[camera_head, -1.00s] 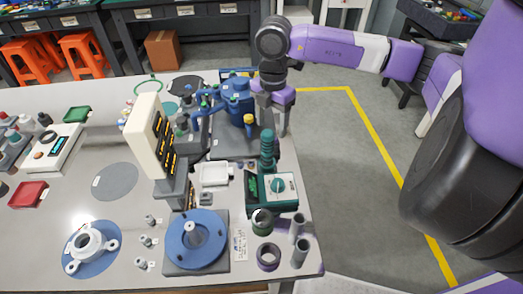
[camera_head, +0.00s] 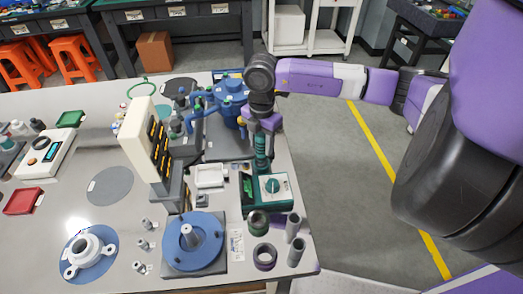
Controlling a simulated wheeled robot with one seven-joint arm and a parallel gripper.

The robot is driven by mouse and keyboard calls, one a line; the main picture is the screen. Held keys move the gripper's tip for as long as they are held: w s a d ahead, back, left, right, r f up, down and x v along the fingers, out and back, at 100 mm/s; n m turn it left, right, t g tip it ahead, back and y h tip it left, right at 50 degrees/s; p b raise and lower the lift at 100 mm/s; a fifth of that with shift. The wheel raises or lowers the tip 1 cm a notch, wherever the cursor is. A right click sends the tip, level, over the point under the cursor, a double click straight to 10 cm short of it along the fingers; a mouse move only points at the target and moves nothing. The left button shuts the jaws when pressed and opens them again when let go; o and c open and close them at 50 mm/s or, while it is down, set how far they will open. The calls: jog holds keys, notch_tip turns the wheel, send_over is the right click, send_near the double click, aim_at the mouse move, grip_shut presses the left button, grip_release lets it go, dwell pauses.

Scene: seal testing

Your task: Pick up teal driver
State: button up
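The teal driver (camera_head: 261,151) stands upright with its ribbed handle up, behind the green device with a round teal knob. My gripper (camera_head: 261,136) points down from above at the top of the driver's handle, with its fingers beside the handle. The upper end of the handle is hidden by the gripper. I cannot tell whether the fingers touch the handle or are shut on it.
The green knob device (camera_head: 279,186) is just in front of the driver. A blue valve body (camera_head: 232,98) stands close behind, left of my gripper. A cream display post (camera_head: 139,140) rises to the left. Dark rings and grey tubes (camera_head: 294,227) stand at the front right.

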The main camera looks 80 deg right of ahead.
grip_shut()
jog(key=shift+r, duration=0.2)
